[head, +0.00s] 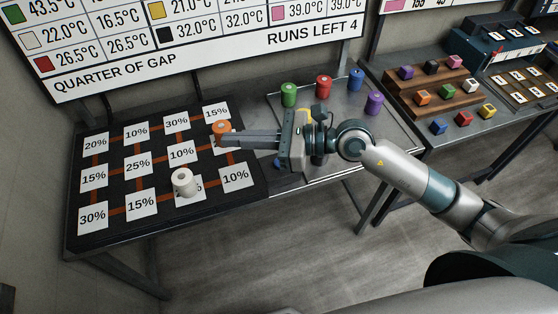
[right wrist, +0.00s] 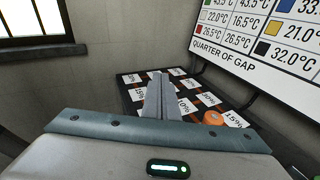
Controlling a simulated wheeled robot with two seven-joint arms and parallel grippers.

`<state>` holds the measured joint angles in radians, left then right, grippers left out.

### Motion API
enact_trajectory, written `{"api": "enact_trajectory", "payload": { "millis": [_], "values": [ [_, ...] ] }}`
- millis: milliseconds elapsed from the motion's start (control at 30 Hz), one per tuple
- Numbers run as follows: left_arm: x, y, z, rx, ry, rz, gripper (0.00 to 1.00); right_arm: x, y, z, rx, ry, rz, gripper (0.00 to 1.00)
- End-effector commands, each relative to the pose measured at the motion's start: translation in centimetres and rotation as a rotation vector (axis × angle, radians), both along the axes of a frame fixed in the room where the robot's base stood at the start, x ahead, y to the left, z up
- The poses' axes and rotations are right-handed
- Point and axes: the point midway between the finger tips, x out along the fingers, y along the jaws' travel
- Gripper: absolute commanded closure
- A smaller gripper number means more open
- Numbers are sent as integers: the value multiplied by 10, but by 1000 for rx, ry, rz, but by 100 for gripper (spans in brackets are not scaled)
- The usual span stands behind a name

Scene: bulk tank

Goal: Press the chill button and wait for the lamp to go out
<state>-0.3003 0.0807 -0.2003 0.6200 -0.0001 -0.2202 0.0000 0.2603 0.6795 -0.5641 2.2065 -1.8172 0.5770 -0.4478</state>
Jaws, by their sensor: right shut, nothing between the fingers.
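My right gripper (head: 215,139) reaches in from the right in the head view, fingers together and empty, over the dark mat with percentage cards (head: 160,222). Its fingertips appear beside an orange canister (head: 222,126); I cannot tell whether they touch. In the right wrist view the closed fingers (right wrist: 158,76) point over the mat, with the orange canister (right wrist: 213,118) to their right. A white canister (head: 183,182) stands on the mat. I cannot make out a chill button or lamp; the gripper and wrist hide part of the grey tray. My left gripper is not in view.
Green (head: 289,94), red (head: 323,86), blue (head: 356,79) and purple (head: 374,102) canisters stand on the grey tray (head: 405,138). A wall board (head: 200,62) reads "QUARTER OF GAP" and "RUNS LEFT 4". At right, a wooden stepped rack (head: 432,84) holds coloured cubes.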

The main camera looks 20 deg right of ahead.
Motion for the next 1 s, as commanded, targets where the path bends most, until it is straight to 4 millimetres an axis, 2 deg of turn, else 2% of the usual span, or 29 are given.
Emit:
{"api": "enact_trajectory", "payload": {
  "millis": [200,400,500,667,1000],
  "values": [
    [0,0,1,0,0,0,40,23,-48,-52,-511,-189,41,100],
    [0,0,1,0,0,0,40,45,-98,-72,-812,-269,29,100],
    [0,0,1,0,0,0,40,51,-113,-76,-887,-283,22,100],
    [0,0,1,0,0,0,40,55,-123,-77,-935,-293,18,100],
    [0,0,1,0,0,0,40,55,-123,-78,-936,-292,17,100]
  ]
}}
